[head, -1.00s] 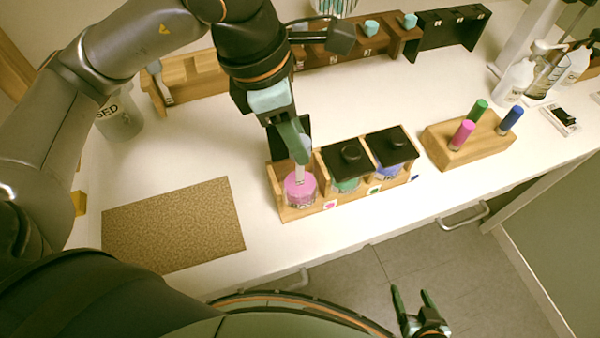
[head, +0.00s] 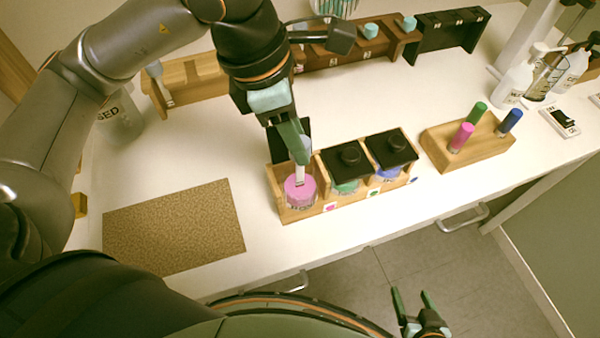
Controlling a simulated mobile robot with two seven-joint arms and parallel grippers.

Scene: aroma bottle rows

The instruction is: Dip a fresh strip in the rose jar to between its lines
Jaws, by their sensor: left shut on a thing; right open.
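My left gripper (head: 296,150) is shut on a white strip (head: 299,176) and holds it upright above the pink jar (head: 300,193). The strip's lower end reaches into the jar's opening; I cannot tell how deep it is or see its lines. The pink jar stands open in the left compartment of a wooden rack (head: 330,205), with a pink mark on the front. Beside it, a green jar (head: 346,187) and a blue jar (head: 388,171) have black lids on. My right gripper (head: 413,298) is open and empty, over the floor in front of the counter.
A cork mat (head: 175,225) lies at the left. A wooden block (head: 470,145) with pink, green and blue capped sticks stands at the right. Wooden (head: 195,80) and black (head: 447,32) holders line the back. White bottles (head: 514,84) stand at the far right.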

